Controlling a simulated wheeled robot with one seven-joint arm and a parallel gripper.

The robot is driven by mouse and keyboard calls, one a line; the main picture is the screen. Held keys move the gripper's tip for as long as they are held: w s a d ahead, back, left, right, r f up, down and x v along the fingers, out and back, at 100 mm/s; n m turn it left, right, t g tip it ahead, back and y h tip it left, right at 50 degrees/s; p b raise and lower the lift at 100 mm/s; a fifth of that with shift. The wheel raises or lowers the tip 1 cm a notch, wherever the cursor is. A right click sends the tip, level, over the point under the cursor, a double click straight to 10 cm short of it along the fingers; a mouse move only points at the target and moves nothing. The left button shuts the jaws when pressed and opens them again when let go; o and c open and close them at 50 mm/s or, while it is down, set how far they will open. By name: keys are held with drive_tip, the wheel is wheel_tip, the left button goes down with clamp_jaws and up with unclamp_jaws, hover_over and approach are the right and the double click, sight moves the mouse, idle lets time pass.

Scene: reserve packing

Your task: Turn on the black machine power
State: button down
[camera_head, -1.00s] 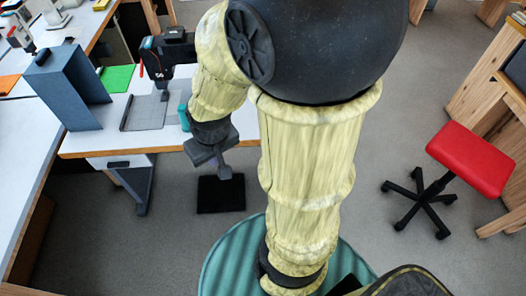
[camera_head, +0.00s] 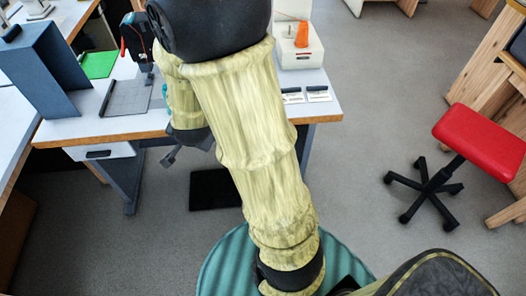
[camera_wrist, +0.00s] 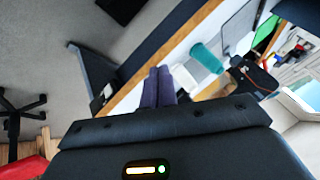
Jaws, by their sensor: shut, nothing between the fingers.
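The black machine (camera_head: 138,38), which looks like a sewing machine, stands on the white table (camera_head: 65,130), partly hidden behind my arm. It also shows at the right of the wrist view (camera_wrist: 255,75). Its power switch cannot be made out in either view. My gripper (camera_head: 168,160) is in front of the table's front edge, apart from the machine. In the wrist view my gripper (camera_wrist: 158,74) has its two fingers together and empty, pointing towards the wooden table edge.
A teal object (camera_wrist: 207,57) stands between gripper and machine. A grey mat (camera_head: 125,98), a green sheet (camera_head: 98,65) and a blue box (camera_head: 42,70) lie left. A white machine (camera_head: 300,52) with an orange cone stands right. A black pad (camera_head: 215,190) and red stool (camera_head: 482,140) are below.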

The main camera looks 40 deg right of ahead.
drive_tip(key=w+d+f+m+t+h+b, duration=0.1)
drive_tip(key=w+d+f+m+h+b, duration=0.1)
drive_tip(key=d+f+m+h+b, duration=0.35)
drive_tip(key=w+d+f+m+h+b, duration=0.25)
drive_tip(key=f+m+b, duration=0.4)
drive_tip(key=f, duration=0.45)
drive_tip(key=s+d+f+m+g+h+b, duration=0.3)
drive_tip(key=s+d+f+m+h+b, duration=0.3)
drive_tip(key=m+b, duration=0.5)
wheel_tip(320, 180, down, 3)
drive_tip(key=s+h+b, duration=0.2)
drive_tip(key=h+b, duration=0.1)
drive_tip(key=shift+d+g+h, duration=0.3)
drive_tip(key=shift+f, duration=0.1)
drive_tip(key=w+b+x, duration=0.1)
drive_tip(key=w+x, duration=0.2)
drive_tip(key=x, duration=1)
drive_tip(key=shift+a+b, duration=0.35)
drive_tip(key=shift+a, duration=0.05)
